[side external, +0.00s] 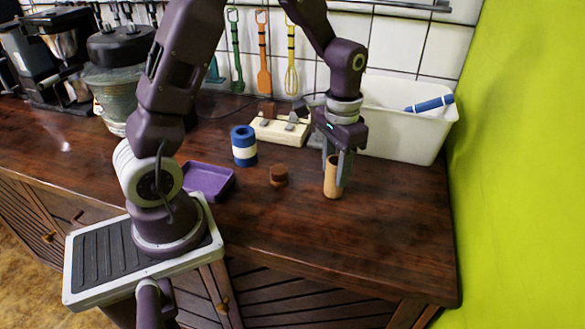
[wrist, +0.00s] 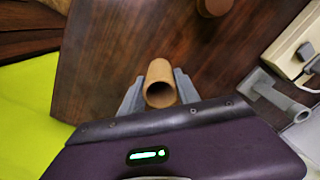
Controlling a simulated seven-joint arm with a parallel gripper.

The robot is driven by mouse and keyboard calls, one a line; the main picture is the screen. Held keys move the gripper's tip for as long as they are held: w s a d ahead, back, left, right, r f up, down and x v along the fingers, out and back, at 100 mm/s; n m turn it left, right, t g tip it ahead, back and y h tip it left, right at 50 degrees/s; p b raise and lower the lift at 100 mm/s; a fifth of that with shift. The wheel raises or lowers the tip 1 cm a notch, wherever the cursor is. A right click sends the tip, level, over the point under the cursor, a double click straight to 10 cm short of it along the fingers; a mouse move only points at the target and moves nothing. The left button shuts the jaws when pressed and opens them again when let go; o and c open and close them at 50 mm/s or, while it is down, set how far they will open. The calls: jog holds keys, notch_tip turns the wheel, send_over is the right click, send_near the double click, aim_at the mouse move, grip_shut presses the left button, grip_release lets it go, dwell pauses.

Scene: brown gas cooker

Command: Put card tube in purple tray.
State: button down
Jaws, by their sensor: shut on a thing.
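The card tube (side external: 332,180) is a tan, hollow cylinder standing upright at the right part of the dark wooden counter. My gripper (side external: 338,172) is shut on it from above. In the wrist view my gripper (wrist: 159,95) has a finger on each side of the card tube (wrist: 159,82), and its open end faces the camera. I cannot tell whether the tube's bottom touches the counter. The purple tray (side external: 210,181) lies on the counter to the left, partly behind my arm's base, and looks empty. The tray is not in the wrist view.
A small brown cylinder (side external: 278,175) and a blue-and-white roll (side external: 243,146) stand between tube and tray. A white bin (side external: 405,138) holding a blue object (side external: 430,104) stands back right. The front right counter (side external: 400,240) is clear.

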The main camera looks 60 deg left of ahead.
jog(key=s+a+r+m, duration=0.3)
jog(key=s+a+r, duration=0.8)
jog(key=a+r, duration=0.15)
jog(key=m, duration=0.3)
send_over(203, 184)
notch_tip(203, 184, down, 4)
jog(key=shift+f, duration=0.25)
notch_tip(203, 184, down, 6)
jog(key=shift+f, duration=1.5)
jog(key=c, duration=0.8)
grip_release()
